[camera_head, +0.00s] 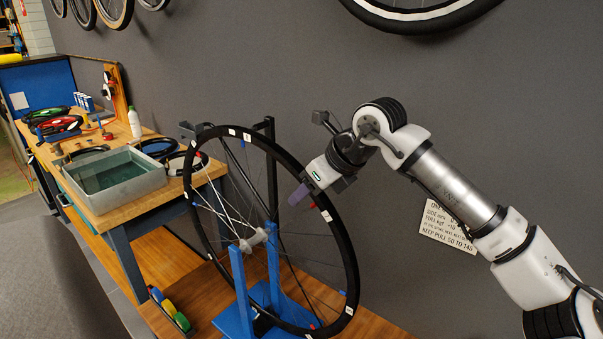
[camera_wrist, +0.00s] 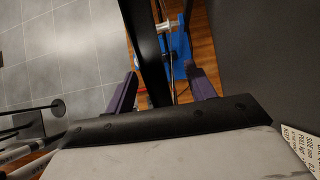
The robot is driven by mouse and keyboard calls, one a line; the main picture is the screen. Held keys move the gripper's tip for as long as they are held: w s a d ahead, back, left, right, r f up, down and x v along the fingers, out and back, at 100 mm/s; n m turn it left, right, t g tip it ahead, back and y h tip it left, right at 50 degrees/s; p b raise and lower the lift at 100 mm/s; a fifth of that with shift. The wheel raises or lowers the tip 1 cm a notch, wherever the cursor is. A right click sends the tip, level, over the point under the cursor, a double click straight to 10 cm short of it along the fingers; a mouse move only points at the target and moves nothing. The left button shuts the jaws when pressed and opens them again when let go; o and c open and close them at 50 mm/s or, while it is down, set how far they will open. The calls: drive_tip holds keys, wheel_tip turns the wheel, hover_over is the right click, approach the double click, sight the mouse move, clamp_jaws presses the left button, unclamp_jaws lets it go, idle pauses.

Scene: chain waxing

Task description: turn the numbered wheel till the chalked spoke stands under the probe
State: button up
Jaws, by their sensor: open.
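The numbered wheel (camera_head: 351,262) stands upright in a blue stand (camera_head: 238,285), with small white tags around its black tyre. Several pale spokes (camera_head: 222,212) show left of the hub; I cannot tell which one is chalked. A dark post (camera_head: 271,165) rises behind the wheel, and a small grey piece (camera_head: 187,130) sits by the rim's upper left; I cannot tell which is the probe. My gripper (camera_head: 299,196) is at the wheel's upper right rim. In the wrist view its purple fingers (camera_wrist: 163,88) are apart, with the black tyre (camera_wrist: 148,45) running between them; contact is unclear.
A wooden bench (camera_head: 118,203) at left bears a grey water tub (camera_head: 150,185), loose tyres (camera_head: 155,147) and a white bottle (camera_head: 134,122). A printed sign (camera_head: 447,226) hangs on the grey wall behind my arm. Coloured items (camera_head: 169,309) lie low left of the stand.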

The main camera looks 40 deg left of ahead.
drive_tip(key=v, duration=1)
idle(0.3)
